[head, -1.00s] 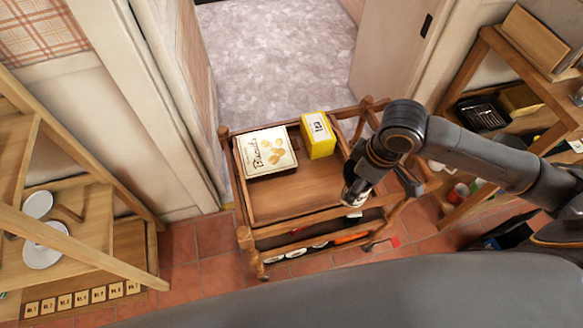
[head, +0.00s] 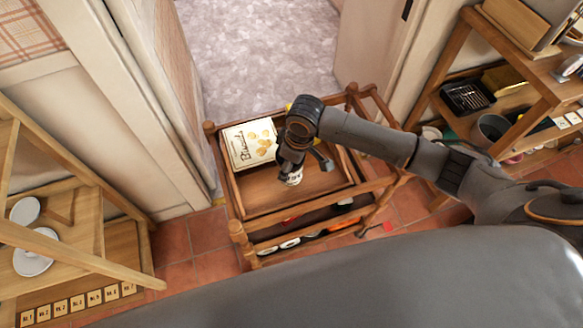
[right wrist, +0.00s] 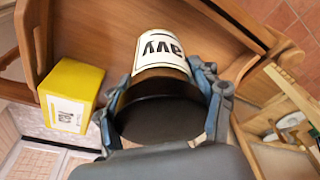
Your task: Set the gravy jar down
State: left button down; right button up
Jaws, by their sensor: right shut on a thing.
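The gravy jar (right wrist: 160,52) is between the fingers of my right gripper (right wrist: 162,105) in the right wrist view. It has a white label with part of the word "Gravy" and a dark end facing the camera. In the head view my right gripper (head: 291,172) is over the upper tray of the wooden cart (head: 262,188), and a small pale part of the jar (head: 293,179) shows below it. I cannot tell whether the jar touches the tray. My left gripper is in neither view.
A biscuits tin (head: 249,144) lies at the tray's back left. A yellow box (right wrist: 71,95) stands near the jar, mostly hidden by my arm in the head view. The tray's front left is bare. Shelves stand at left (head: 75,245) and right (head: 520,110).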

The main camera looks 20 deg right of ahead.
jog(key=shift+s+d+f, duration=0.1)
jog(key=shift+f, duration=1.15)
jog(key=o, duration=1.5)
jog(key=shift+f, duration=0.15)
jog(key=shift+o, duration=0.2)
jog(key=r, duration=0.4)
jog(key=s+d+r, duration=0.1)
jog(key=r, duration=0.3)
jog(key=r+p, duration=0.1)
jog(key=r, duration=0.3)
jog(key=shift+s+d+r, duration=0.1)
jog(key=shift+s+d, duration=0.05)
